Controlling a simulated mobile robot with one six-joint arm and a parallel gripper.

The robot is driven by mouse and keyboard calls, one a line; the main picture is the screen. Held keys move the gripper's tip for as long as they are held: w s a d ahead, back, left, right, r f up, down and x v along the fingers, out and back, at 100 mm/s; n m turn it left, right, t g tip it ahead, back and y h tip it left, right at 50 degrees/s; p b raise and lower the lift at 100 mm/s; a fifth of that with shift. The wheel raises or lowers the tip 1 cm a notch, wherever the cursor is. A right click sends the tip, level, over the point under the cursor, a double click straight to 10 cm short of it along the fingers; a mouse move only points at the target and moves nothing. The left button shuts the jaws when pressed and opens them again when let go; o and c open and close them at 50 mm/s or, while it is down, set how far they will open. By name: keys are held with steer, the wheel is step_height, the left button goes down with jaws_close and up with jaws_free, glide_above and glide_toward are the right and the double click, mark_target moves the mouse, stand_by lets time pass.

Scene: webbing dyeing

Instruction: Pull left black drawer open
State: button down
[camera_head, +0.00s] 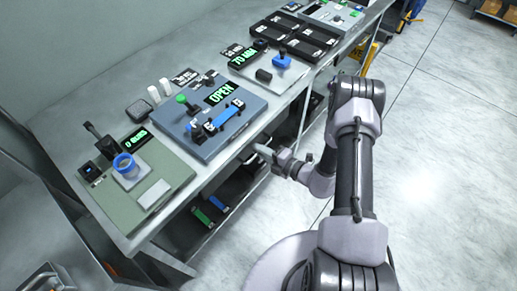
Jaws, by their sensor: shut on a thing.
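A black drawer (245,178) shows in the head view under the front edge of the grey workbench, left of my gripper. Its outline is dark and partly covered by the bench top. My gripper (264,151) is at the bench's front edge, reaching in from the right. It is shut at the dark drawer front; its fingertips are small here, and the handle between them is hidden. How far the drawer stands out is hard to tell.
On the workbench (85,82) stand a green-grey panel (165,184) with a blue ring, a blue-grey panel (190,125) reading OPEN, and black trays (300,37). Green (202,217) and blue (218,203) pieces lie below. The floor (430,150) at right is clear.

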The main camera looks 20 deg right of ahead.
steer(key=f+v, duration=0.3)
steer(key=v, duration=1.1)
steer(key=s+f+p+v, duration=0.1)
steer(key=f+v, duration=0.2)
steer(key=v, duration=1.1)
steer(key=shift+s+d, duration=0.2)
steer(key=shift+d, duration=0.2)
steer(key=shift+r, duration=0.1)
steer(key=c, duration=1.5)
jaws_free()
steer(key=p+v, duration=0.3)
steer(key=v, duration=1.4)
steer(key=shift+s, duration=0.2)
steer(key=shift+d, duration=0.1)
